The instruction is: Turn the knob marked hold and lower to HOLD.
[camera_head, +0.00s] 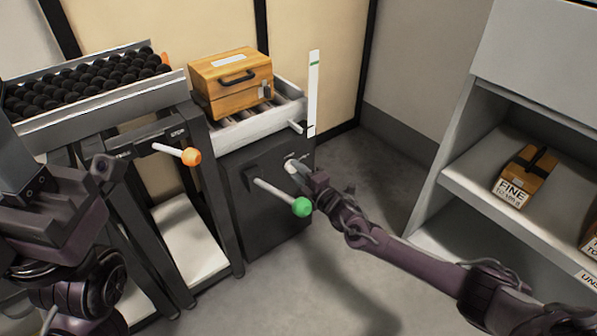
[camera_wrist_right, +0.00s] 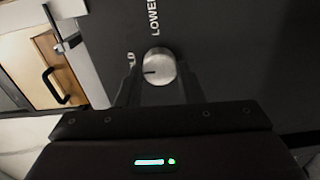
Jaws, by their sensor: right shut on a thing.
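The knob is a round silver disc (camera_wrist_right: 158,66) on a dark grey panel; in the head view (camera_head: 291,166) it is small and partly covered by my gripper. Its dark mark points left in the wrist view, roughly toward the lettering ending in "LD", whose start is hidden. The word "LOWER" stands above the knob, cut by the picture's edge. My right gripper (camera_wrist_right: 159,88) has a finger on each side of the knob and is shut on it; it also shows in the head view (camera_head: 303,176). My left gripper (camera_head: 55,205) is at the left edge, its jaws unclear.
A green-ended lever (camera_head: 301,207) sticks out from the dark cabinet (camera_head: 262,225), just below my right gripper. A wooden case (camera_head: 232,85) stands on the rollers above. An orange-ended lever (camera_head: 190,156) and a tray of black balls (camera_head: 85,82) are left. Shelves (camera_head: 475,200) stand right.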

